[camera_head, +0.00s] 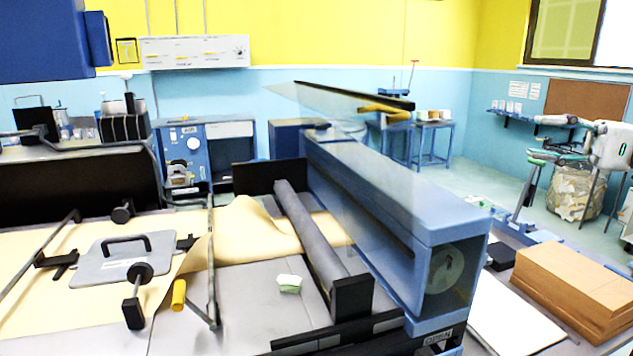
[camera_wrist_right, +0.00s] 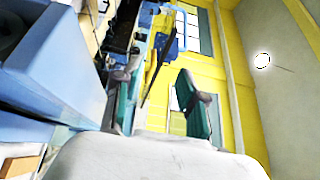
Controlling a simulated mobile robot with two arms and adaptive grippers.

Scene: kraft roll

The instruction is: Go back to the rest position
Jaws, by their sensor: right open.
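My right gripper (camera_head: 540,139) is at the right side of the head view, with its fingers spread apart and pointing left. Nothing shows between them. It is in the air, clear of the blue machine (camera_head: 385,215) and to the right of it. In the right wrist view the two teal-padded fingers (camera_wrist_right: 158,78) are wide apart with a gap between them. My left gripper is not in either view. Kraft paper (camera_head: 240,232) runs from the left table to the grey roller (camera_head: 310,235) beside the machine.
A grey plate with a black handle (camera_head: 125,256) lies on the paper. A brown cardboard stack (camera_head: 575,285) is at front right. A wrapped bin (camera_head: 575,192) stands behind my right gripper.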

